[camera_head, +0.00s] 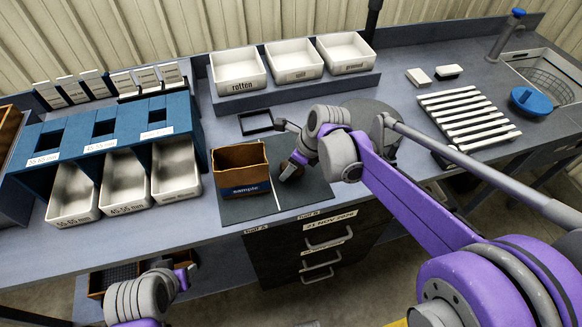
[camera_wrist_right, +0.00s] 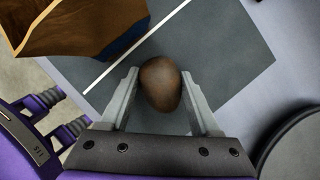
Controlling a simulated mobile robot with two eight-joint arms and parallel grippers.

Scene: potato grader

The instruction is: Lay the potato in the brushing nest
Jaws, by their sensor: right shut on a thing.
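The potato (camera_wrist_right: 160,84) is brown and rounded, and shows between the fingers of my right gripper (camera_wrist_right: 160,98) in the right wrist view. My right gripper is shut on it, over the dark mat (camera_wrist_right: 235,55). In the head view my right gripper (camera_head: 288,172) is just right of the brown sample box (camera_head: 238,160), and the potato is mostly hidden. My left gripper (camera_head: 188,277) is low at the front left, away from the mat; its jaws are too unclear to judge. I cannot pick out the brushing nest with certainty.
A small black frame (camera_head: 256,122) lies behind the sample box. A grey round disc (camera_head: 374,112) is partly behind my right arm. White trays (camera_head: 239,82) stand at the back, a blue sizing rack (camera_head: 100,140) at left, a slatted rack (camera_head: 468,116) at right.

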